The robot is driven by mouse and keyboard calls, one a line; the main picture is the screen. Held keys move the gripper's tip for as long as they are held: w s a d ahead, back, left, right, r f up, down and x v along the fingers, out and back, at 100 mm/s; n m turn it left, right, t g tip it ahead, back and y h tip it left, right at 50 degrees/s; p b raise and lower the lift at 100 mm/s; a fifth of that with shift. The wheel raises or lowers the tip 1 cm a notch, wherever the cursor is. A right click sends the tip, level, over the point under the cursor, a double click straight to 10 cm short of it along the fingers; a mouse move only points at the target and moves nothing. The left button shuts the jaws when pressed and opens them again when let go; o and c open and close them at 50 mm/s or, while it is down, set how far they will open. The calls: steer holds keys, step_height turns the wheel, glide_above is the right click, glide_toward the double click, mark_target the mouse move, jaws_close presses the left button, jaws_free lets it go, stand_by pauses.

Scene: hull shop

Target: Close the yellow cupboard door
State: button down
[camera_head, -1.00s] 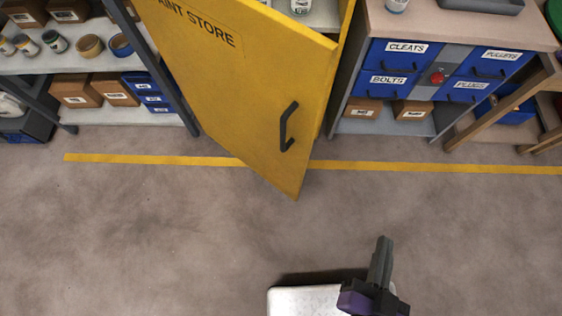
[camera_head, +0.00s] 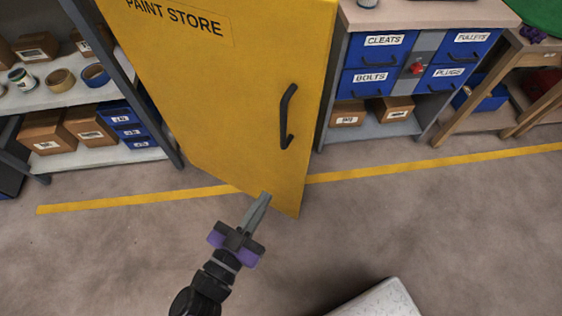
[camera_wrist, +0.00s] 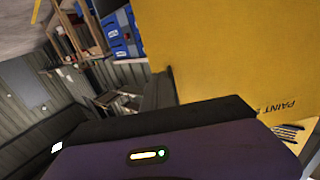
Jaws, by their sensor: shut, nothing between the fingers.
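The yellow cupboard door (camera_head: 235,100), lettered PAINT STORE, stands swung out from the line of shelves. Its lower corner reaches over the yellow floor line. A dark bar handle (camera_head: 288,117) is upright near its right edge. My gripper (camera_head: 264,197) is shut and empty, in front of the door's lower part, below and left of the handle. I cannot tell whether the fingertips touch the door. In the wrist view the yellow door (camera_wrist: 235,50) fills the right side, with part of its lettering showing. The cupboard's inside is hidden behind the door.
A shelf unit (camera_head: 125,157) with boxes, tins and blue bins stands left of the door. A bench (camera_head: 430,13) with blue drawers stands right of it. A wooden-legged table (camera_head: 480,88) is farther right.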

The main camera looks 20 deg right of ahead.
mark_target(298, 147)
steer(key=x, duration=1.4)
steer(key=shift+d, duration=0.15)
